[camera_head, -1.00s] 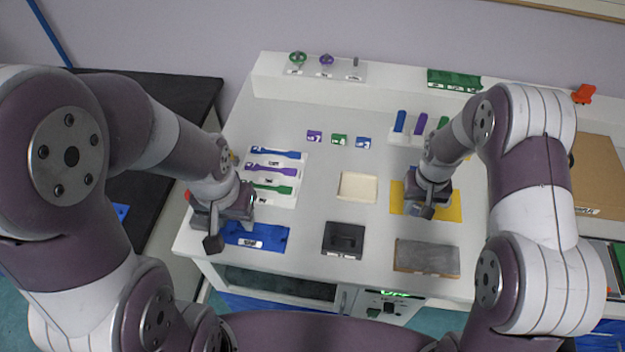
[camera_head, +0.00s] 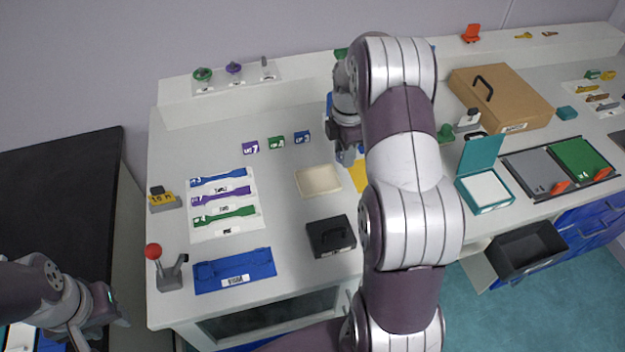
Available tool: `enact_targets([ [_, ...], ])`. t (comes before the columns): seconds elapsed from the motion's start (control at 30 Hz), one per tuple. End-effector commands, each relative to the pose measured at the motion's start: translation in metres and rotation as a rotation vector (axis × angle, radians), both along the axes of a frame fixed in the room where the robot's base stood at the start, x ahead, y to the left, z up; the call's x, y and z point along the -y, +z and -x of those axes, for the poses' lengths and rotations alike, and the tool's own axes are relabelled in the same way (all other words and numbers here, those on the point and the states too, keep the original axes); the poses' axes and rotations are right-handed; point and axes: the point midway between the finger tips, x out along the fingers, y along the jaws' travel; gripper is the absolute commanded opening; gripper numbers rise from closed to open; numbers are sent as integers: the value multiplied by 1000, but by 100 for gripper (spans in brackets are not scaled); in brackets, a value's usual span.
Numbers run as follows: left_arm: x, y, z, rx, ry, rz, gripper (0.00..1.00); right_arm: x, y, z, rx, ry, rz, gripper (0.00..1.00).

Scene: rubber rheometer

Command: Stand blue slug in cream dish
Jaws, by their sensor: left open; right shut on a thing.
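The cream dish (camera_head: 318,181) is a shallow, empty, square tray on the white bench, left of my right arm. My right gripper (camera_head: 347,160) points down between the dish and the yellow mat (camera_head: 358,174). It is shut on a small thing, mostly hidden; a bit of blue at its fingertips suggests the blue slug. Another blue upright piece (camera_head: 330,104) shows behind the gripper, partly covered by my arm. My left gripper (camera_head: 112,312) is open at the lower left, off the bench, and seems empty.
A black box (camera_head: 331,237) stands just in front of the dish. Coloured tags (camera_head: 277,143) stand behind it. A card with coloured strips (camera_head: 224,205) and a blue tray (camera_head: 235,271) lie to the left. My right arm hides the bench to the right.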

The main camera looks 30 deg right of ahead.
Motion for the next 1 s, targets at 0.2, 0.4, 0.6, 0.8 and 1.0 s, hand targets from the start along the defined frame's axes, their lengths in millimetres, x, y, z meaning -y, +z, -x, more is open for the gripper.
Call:
enact_targets([
  [0.2, 0, 16, 0, 1, 0, 0, 43, -54, -34, -31, -4, 4, -2, 10],
  [0.4, 0, 19, 0, 0, 0, 0, 43, -73, -51, -43, -2, -2, 0, 10],
  [0.6, 0, 27, 0, 0, 0, 0, 43, -73, -82, -43, -4, -3, -1, 10],
  [0.8, 0, 26, 0, 0, 0, 0, 43, -73, -91, -43, 0, -2, 0, 10],
  [1.0, 0, 24, 0, 0, 0, 0, 43, -73, -94, -43, 0, -2, 0, 41],
])
